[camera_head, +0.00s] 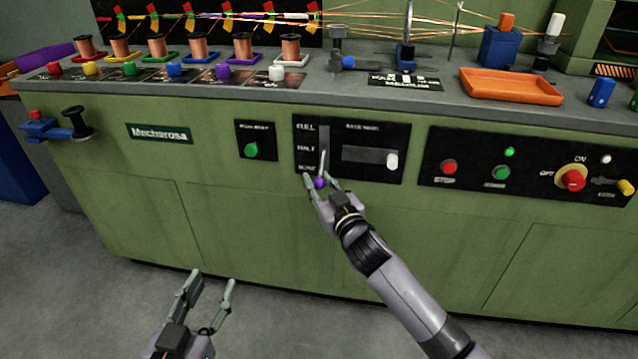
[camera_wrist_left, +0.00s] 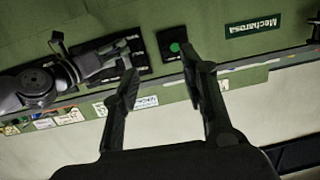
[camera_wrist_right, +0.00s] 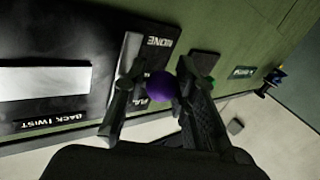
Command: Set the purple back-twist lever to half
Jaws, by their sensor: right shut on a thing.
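The purple knob of the back-twist lever (camera_head: 320,183) is low on the black lever panel (camera_head: 310,125), beside the bottom label of the scale FULL, HALF, NONE. My right gripper (camera_head: 322,180) is shut on this knob. The right wrist view also shows the purple knob (camera_wrist_right: 160,87) between the fingertips, with the NONE label close by. My left gripper (camera_head: 209,283) is open and empty above the floor, well in front of the green cabinet.
Right of the lever is a slot with a white knob (camera_head: 392,160). A green button (camera_head: 251,149) sits to the left. Another panel (camera_head: 530,170) at right carries buttons and a red rotary switch (camera_head: 572,178). Spools and an orange tray (camera_head: 510,87) stand on the worktop (camera_head: 330,90).

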